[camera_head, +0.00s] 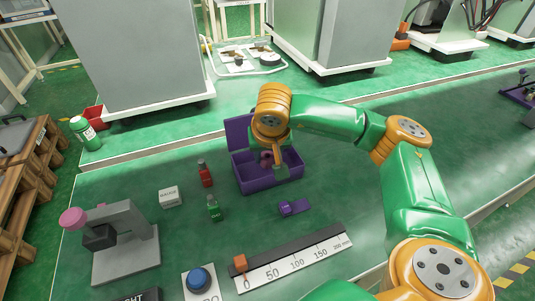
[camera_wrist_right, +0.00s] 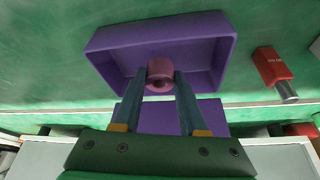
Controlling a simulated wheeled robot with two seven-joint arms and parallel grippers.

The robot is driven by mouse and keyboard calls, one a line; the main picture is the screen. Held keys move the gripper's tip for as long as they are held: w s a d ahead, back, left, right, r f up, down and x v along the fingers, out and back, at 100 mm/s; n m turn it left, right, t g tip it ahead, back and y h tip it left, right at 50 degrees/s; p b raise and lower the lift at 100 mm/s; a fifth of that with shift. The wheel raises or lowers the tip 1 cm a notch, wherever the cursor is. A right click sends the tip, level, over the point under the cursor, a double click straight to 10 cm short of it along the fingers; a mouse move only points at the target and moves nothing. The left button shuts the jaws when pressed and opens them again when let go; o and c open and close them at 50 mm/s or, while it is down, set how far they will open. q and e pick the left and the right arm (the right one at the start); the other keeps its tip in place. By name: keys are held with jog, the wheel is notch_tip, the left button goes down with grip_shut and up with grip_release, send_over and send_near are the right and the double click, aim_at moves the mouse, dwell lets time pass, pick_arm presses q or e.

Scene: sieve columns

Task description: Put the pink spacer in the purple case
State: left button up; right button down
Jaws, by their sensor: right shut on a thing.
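The purple case (camera_head: 258,187) stands open on the green bench, its lid (camera_head: 238,131) raised at the back. In the right wrist view I look into the case (camera_wrist_right: 222,65) from above. My right gripper (camera_head: 275,170) is over the case. Its two fingers, clear in the right wrist view (camera_wrist_right: 160,84), are shut on the pink spacer (camera_wrist_right: 160,66), a short ring with a hole. The spacer (camera_head: 266,157) is within the case's outline; whether it touches the floor cannot be told. My left gripper is not in view.
A small purple part (camera_head: 294,207) lies in front. A ruler (camera_head: 295,262), blue button (camera_head: 198,280) and grey stand (camera_head: 125,250) are nearer.

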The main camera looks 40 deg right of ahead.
jog(key=shift+c, duration=1.8)
grip_release()
jog(key=v, duration=0.7)
